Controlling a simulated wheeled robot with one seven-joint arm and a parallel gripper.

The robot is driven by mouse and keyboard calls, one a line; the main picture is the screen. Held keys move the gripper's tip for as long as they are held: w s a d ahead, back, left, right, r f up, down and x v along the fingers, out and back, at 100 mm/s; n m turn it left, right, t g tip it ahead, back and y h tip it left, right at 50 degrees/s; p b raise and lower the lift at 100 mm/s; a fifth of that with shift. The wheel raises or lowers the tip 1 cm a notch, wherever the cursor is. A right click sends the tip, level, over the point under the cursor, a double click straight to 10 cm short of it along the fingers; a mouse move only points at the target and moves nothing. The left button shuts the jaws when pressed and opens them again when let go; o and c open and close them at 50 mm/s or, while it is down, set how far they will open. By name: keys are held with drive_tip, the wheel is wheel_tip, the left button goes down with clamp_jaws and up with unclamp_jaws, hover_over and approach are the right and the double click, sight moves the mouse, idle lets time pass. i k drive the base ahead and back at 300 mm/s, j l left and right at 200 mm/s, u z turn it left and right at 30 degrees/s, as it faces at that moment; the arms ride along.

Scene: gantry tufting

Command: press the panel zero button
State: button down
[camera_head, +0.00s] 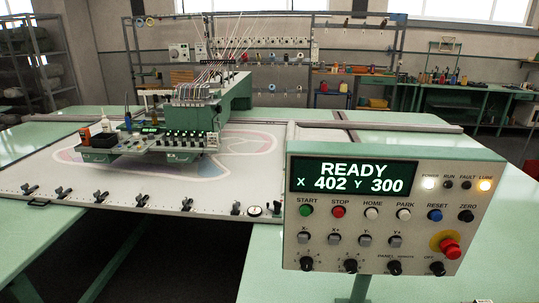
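The control panel (480,222) faces me at the right front. Its screen (353,177) reads READY, X 402, Y 300. The zero button (466,216) is a black round button at the right end of the upper button row, under the label ZERO. The blue reset button (434,215) is just left of it. The red emergency knob (450,249) on a yellow ring is below it. The POWER lamp (428,183) and the LUBE lamp (485,185) are lit; RUN and FAULT look dark. My gripper is not in view.
The tufting head (190,117) stands over a frame with stretched cloth (240,168) left of the panel. Black clamps line the frame's front edge. Green tables (20,143) lie around. Nothing stands in front of the panel.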

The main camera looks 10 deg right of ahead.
sight(467, 217)
drive_tip(key=l+z, duration=0.15)
drive_tip(key=z, duration=1.4)
drive_tip(key=i+j, duration=0.05)
